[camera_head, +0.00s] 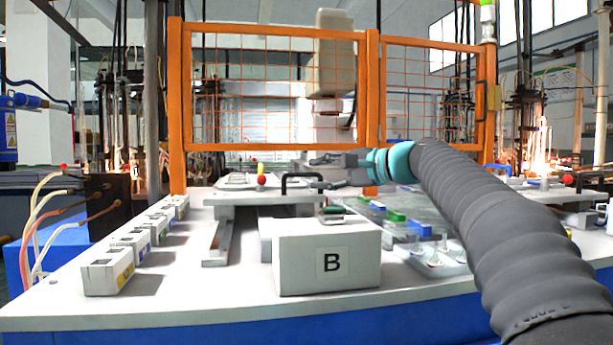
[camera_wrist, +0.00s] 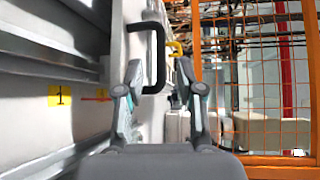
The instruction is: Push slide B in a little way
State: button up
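Slide B (camera_head: 328,262) is a white block with a black letter B on its front, at the front middle of the table in the head view. A grey body runs back from it under a raised plate (camera_head: 228,199). A black bar handle (camera_head: 302,176) stands behind the block, near that plate. My gripper (camera_head: 316,173) is open, its fingers pointing left beside the handle. In the wrist view the black handle (camera_wrist: 159,55) shows between and beyond the open fingers (camera_wrist: 163,85). I cannot tell whether they touch it. The letter B is not seen there.
White boxes (camera_head: 108,270) line the table's left side. A tray (camera_head: 437,257) with small clear pieces lies right of slide B, with blue and green blocks (camera_head: 396,215) behind. An orange mesh fence (camera_head: 372,95) stands at the back.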

jog(key=v, duration=0.7)
jog(key=shift+s, duration=0.1)
